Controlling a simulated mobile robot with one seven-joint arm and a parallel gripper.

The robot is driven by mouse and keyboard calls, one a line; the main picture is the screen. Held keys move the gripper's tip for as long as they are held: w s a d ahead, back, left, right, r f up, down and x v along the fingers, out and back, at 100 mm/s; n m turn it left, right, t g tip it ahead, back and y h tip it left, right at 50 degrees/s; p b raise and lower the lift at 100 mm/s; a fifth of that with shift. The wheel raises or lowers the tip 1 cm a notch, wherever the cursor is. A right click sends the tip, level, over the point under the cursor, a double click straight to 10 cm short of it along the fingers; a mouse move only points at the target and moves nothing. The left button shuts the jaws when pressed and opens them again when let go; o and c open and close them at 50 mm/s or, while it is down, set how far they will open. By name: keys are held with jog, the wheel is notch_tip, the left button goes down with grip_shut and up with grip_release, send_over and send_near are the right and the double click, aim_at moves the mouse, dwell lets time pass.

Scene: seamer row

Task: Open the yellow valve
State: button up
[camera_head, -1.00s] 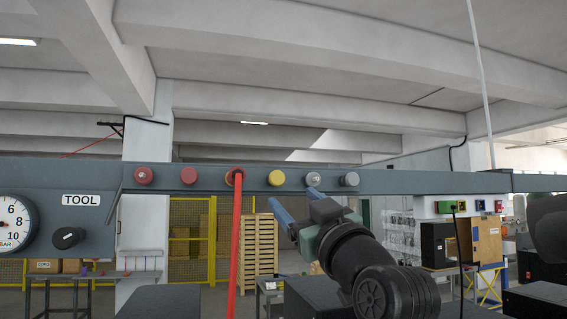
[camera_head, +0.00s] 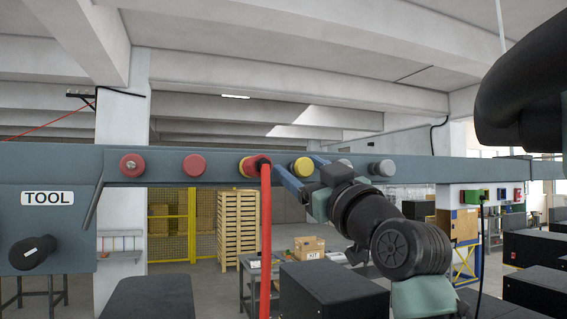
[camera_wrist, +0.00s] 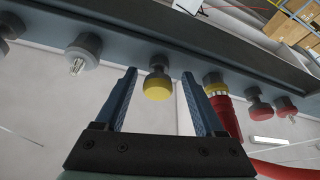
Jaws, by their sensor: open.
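The yellow valve (camera_head: 302,167) is a round yellow knob on the grey rail, right of the red hose. In the wrist view the yellow valve (camera_wrist: 157,90) sits on a dark stem beneath the rail. My gripper (camera_head: 294,162) is open, with its two blue fingers at the yellow valve. In the wrist view my gripper (camera_wrist: 158,73) has one finger on each side of the knob, with a visible gap on both sides. The fingers hold nothing. In the head view a finger and the wrist hide part of the area around the knob.
A red hose (camera_head: 265,235) hangs from a fitting with a yellow ring just left of the valve. Red caps (camera_head: 194,165) are further left on the rail (camera_head: 225,180), grey fittings (camera_head: 382,168) to the right. A TOOL panel (camera_head: 45,225) with a black knob stands far left.

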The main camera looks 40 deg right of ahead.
jog(key=shift+w+d+r, duration=0.1)
jog(key=shift+w+r, duration=0.05)
jog(key=shift+w, duration=0.1)
jog(key=shift+s, duration=0.3)
jog(key=shift+c, duration=0.3)
grip_shut()
dwell(0.8)
